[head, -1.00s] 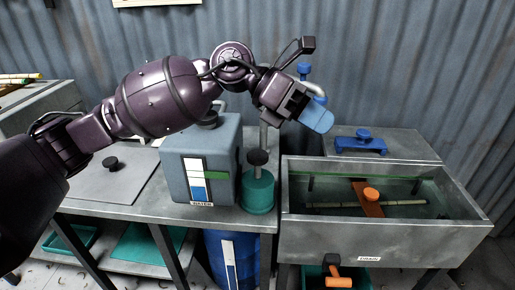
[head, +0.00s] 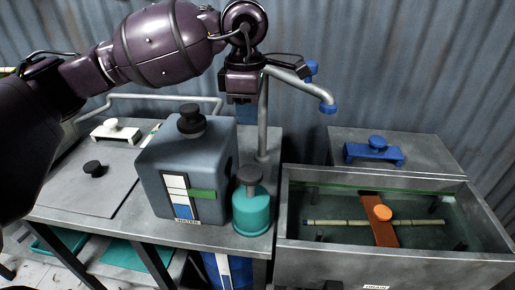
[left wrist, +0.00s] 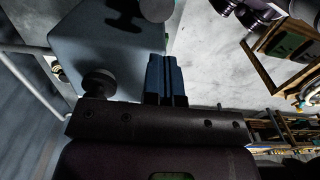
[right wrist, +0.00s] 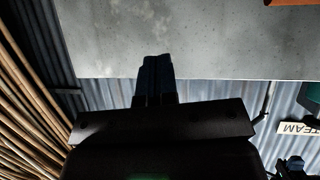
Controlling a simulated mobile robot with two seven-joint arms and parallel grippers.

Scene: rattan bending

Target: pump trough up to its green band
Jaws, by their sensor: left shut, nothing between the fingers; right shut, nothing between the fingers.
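The grey metal trough (head: 400,262) stands at the right with water in it. A green band (head: 345,188) runs along its inner back wall; how close the water is to it is hard to tell. A teal pump (head: 252,212) with a dark round knob stands on the bench left of the trough. A pipe with a blue-tipped spout (head: 327,106) reaches toward the trough. My left gripper (head: 246,115) is shut and empty, pointing down above and behind the pump; its blue fingers show in the left wrist view (left wrist: 165,78). My right gripper (right wrist: 156,75) is shut and empty, outside the head view.
A grey-blue water tank (head: 215,165) with a gauge and black cap stands left of the pump. A pale cane (head: 420,222) and brown strip with an orange knob (head: 382,213) lie across the trough. A blue knobbed piece (head: 374,152) sits behind it.

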